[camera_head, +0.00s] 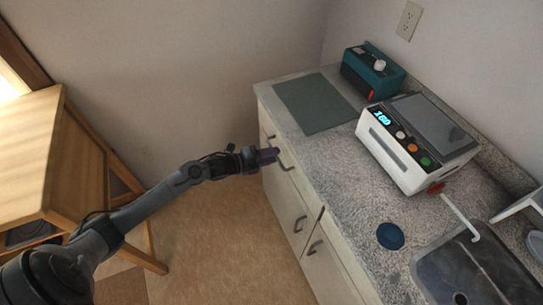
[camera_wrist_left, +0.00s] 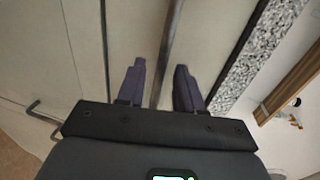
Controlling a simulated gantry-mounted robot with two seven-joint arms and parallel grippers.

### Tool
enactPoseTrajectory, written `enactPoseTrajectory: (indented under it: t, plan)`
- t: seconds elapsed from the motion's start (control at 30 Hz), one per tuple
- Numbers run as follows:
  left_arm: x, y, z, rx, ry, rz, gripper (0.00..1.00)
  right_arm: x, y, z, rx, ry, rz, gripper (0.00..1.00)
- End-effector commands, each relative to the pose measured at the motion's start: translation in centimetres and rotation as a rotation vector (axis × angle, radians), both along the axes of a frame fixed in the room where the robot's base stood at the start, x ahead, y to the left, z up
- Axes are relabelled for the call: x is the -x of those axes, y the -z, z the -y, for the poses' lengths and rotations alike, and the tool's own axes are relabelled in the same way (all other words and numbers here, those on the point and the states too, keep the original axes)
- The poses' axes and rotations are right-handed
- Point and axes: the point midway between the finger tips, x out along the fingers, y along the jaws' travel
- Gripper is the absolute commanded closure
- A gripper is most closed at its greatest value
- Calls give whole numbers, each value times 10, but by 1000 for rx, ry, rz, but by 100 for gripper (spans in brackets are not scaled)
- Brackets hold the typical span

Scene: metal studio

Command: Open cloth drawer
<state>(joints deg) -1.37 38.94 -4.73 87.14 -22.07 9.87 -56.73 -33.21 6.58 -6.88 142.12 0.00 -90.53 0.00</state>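The white cabinet (camera_head: 285,192) has drawer and door fronts with dark bar handles. My left gripper (camera_head: 268,155) is at the upper front nearest the far end of the cabinet, by its handle (camera_head: 284,163). In the left wrist view the two fingers of my left gripper (camera_wrist_left: 160,88) are apart, and a dark bar, the handle (camera_wrist_left: 171,45), runs between them. I cannot tell if either finger touches it. The front at the handle looks closed. No label shows which drawer is the cloth one. My right gripper is not in view.
The stone countertop (camera_head: 345,165) holds a grey mat (camera_head: 314,102), a teal device (camera_head: 372,72), a white device with a display (camera_head: 415,145), a blue disc (camera_head: 390,236) and a sink (camera_head: 470,272). A wooden table (camera_head: 40,150) stands at left. Floor before the cabinet is clear.

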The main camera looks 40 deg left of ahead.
Motion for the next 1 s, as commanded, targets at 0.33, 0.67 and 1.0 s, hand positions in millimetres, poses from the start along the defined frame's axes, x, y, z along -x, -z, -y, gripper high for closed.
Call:
enactPoseTrajectory:
  t: [0.33, 0.67, 1.0]
  plan:
    - [-4, 1, 2, 0, 0, -1, 64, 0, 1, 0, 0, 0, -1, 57]
    - [-4, 1, 2, -1, 0, 0, 100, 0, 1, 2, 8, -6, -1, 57]
    - [-3, 1, 2, -1, 0, 0, 100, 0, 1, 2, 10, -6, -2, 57]
